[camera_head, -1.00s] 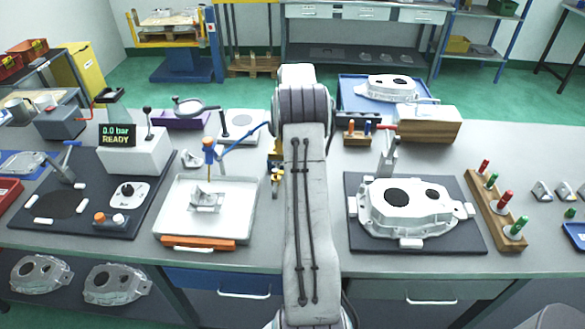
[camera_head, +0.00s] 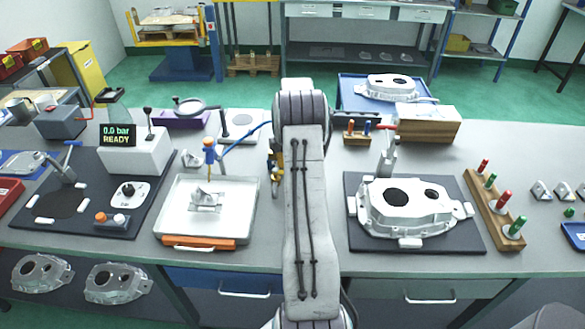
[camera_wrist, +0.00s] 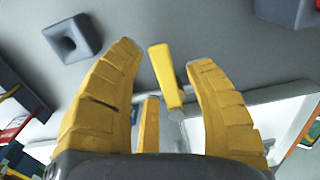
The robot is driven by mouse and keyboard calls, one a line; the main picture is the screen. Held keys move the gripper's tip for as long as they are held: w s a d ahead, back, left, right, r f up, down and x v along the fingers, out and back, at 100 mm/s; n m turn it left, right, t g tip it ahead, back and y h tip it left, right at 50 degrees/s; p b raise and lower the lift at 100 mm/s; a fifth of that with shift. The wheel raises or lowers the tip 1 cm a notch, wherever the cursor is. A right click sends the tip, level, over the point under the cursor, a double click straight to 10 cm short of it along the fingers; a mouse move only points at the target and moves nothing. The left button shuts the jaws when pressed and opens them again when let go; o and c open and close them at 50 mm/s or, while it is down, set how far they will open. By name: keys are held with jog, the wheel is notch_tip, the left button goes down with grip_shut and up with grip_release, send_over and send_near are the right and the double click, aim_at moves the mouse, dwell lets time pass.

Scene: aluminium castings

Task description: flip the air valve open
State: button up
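A yellow lever (camera_wrist: 166,76), which looks like the air valve's handle, shows in the wrist view between the fingers, with a grey pivot at its lower end. My gripper (camera_wrist: 163,55) is open, with its ridged yellow fingers on either side of the lever. I see a gap on both sides and no clear contact. A second small yellow piece (camera_wrist: 150,124) stands lower between the fingers; I cannot tell what it is. In the head view my arm hides most of this spot. Small yellow parts (camera_head: 276,172) show left of the arm; I cannot tell whether they are valve or fingers.
A display box (camera_head: 140,157) reads "0.0 bar READY". A large casting (camera_head: 405,212) sits on a dark mat at right. A wooden block (camera_head: 427,125) stands behind.

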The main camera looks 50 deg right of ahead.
jog(key=c, duration=0.9)
grip_shut()
jog(key=shift+s+a, duration=0.1)
jog(key=shift+s, duration=0.05)
